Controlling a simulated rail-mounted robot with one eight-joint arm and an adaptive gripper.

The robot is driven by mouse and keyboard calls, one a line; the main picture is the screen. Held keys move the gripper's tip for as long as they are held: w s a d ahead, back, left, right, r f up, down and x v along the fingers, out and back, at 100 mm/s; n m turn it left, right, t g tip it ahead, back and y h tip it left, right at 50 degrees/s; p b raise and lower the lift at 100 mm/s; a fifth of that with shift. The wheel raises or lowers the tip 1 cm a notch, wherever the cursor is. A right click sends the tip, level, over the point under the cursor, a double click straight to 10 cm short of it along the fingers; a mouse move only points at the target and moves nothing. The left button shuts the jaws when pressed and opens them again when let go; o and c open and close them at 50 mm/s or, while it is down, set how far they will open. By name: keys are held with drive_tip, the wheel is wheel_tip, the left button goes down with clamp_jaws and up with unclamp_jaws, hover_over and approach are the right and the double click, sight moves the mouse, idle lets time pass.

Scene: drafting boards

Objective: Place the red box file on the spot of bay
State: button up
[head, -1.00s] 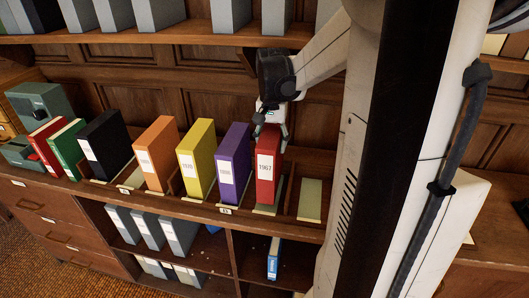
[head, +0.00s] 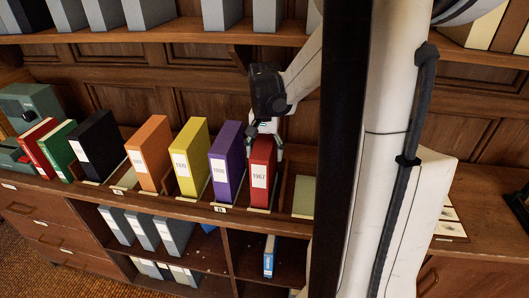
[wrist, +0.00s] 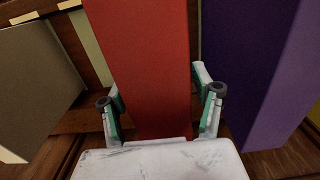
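The red box file (head: 262,172), labelled 1967, stands upright in the row on the shelf, just right of the purple file. My gripper (head: 265,140) is at its upper part from above. In the wrist view, the red file (wrist: 145,60) lies between the two fingers (wrist: 158,105), one on each side and close to its faces. I cannot tell whether they press on it. An empty cream-floored spot (head: 303,197) is right of the red file. Another bare cream strip (head: 126,178) lies between the black and orange files. Small tags A (head: 117,192) and B (head: 221,209) are on the shelf's front edge.
Purple (head: 227,160), yellow (head: 190,158), orange (head: 149,153) and black (head: 97,146) files stand to the left, beyond them green (head: 59,149) and small red (head: 34,147) ones. The purple file is close to my gripper. An upper shelf (head: 160,31) with grey files runs above.

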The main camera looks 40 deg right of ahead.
wheel_tip(320, 180, up, 12)
drive_tip(key=shift+r, duration=0.1)
drive_tip(key=shift+a+r, duration=0.1)
drive_tip(key=shift+a, duration=0.1)
drive_tip(key=s+a+f+n+t, duration=0.1)
drive_tip(key=s+a+n+t, duration=0.2)
drive_tip(key=a, duration=1.1)
drive_tip(key=s+a+f+n+t, duration=0.2)
drive_tip(key=s+a+n+t, duration=0.2)
drive_tip(key=a, duration=1)
drive_tip(key=s+n, duration=0.2)
drive_tip(key=n, duration=0.2)
drive_tip(key=shift+f, duration=0.15)
drive_tip(key=shift+s, duration=0.1)
